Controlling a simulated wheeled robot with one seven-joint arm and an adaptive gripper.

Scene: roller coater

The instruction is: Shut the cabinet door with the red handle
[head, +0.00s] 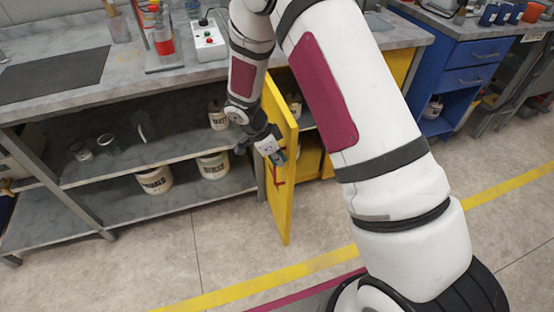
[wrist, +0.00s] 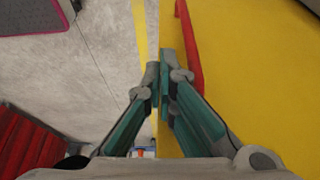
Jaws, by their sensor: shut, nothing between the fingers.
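The yellow cabinet door (head: 283,215) stands wide open, jutting out from the bench front in the head view. Its red handle (head: 279,181) is partly visible just below my gripper (head: 276,157). In the wrist view the yellow door (wrist: 255,85) fills the right side, with the red handle (wrist: 188,45) running along it at the top. My gripper (wrist: 160,75) is shut and empty, its fingertips at the door's edge and left of the handle. Whether the fingers touch the door I cannot tell. My arm hides part of the cabinet in the head view.
Left of the door, open grey shelves (head: 110,205) hold white tubs (head: 154,180) and glassware. A blue drawer cabinet (head: 465,75) stands at the right. The floor in front is clear, with a yellow line (head: 250,283).

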